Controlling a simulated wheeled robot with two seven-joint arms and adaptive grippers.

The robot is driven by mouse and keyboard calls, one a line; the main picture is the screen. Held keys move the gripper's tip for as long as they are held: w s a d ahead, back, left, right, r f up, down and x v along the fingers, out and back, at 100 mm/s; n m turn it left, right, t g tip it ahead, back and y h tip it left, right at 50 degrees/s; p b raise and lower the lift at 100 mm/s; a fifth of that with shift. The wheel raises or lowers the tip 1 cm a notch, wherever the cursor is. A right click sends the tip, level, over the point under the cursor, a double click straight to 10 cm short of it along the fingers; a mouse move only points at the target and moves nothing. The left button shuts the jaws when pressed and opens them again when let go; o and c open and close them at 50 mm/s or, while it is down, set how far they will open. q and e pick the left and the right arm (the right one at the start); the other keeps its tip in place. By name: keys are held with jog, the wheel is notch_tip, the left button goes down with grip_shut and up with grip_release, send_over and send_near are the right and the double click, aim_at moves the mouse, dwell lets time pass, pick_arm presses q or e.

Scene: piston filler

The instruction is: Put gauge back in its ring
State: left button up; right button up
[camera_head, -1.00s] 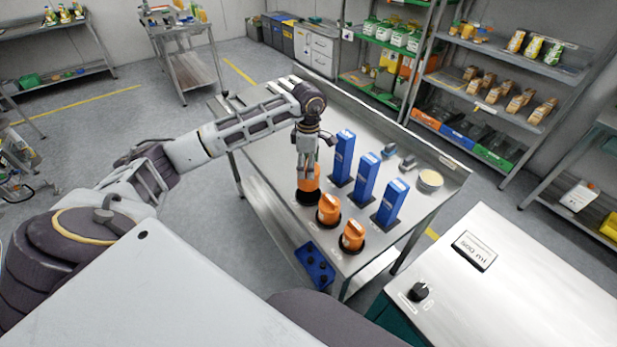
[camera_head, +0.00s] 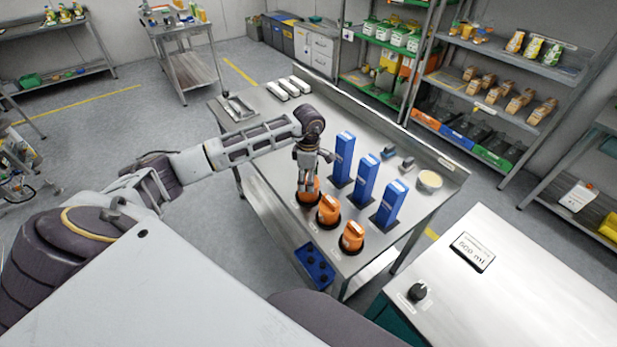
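Three orange gauges stand in a row along the near-left side of the steel table. The far gauge (camera_head: 309,193) sits low at its black ring (camera_head: 303,205); I cannot tell if it is fully seated. My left gripper (camera_head: 306,186) points down over this gauge, with its fingers at the gauge's top, and appears shut on it. The middle gauge (camera_head: 328,211) and the near gauge (camera_head: 352,237) stand upright in their own black rings. My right gripper is not in view.
Three tall blue blocks (camera_head: 367,172) stand in a row just right of the gauges. A blue tray (camera_head: 314,267) hangs by the table's near-left edge. A round tub (camera_head: 429,181) and small grey parts (camera_head: 388,152) lie farther right. White bars (camera_head: 289,88) lie at the far end.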

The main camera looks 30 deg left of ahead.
pick_arm(q)
jog(key=shift+f, duration=0.2)
jog(key=o, duration=1.2)
jog(key=shift+o, duration=0.2)
jog(key=shift+r, duration=0.1)
jog(key=shift+r, duration=0.2)
notch_tip(320, 180, up, 12)
jog(key=b, duration=0.2)
jog(key=shift+f, duration=0.2)
jog(key=shift+s, duration=0.1)
dwell(0.4)
